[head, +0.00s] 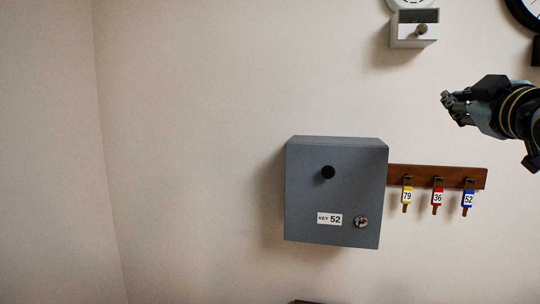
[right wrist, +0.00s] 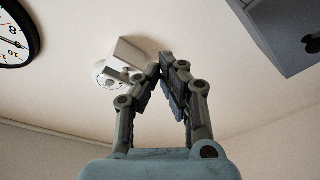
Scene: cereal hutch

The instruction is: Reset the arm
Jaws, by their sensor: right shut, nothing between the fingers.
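My right gripper (head: 449,103) is raised at the right of the head view, above the key rack and clear of it. In the right wrist view its fingers (right wrist: 160,68) meet at the tips, shut and empty. A grey key cabinet (head: 304,210) is on the wall with its door closed. It has a black knob (head: 328,172), a label reading KEY 52 (head: 329,219) and a round lock (head: 361,222). My left gripper is out of view.
A white wall box (head: 405,42) and a clock (right wrist: 14,42) are higher up. The wall left of the cabinet is bare.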

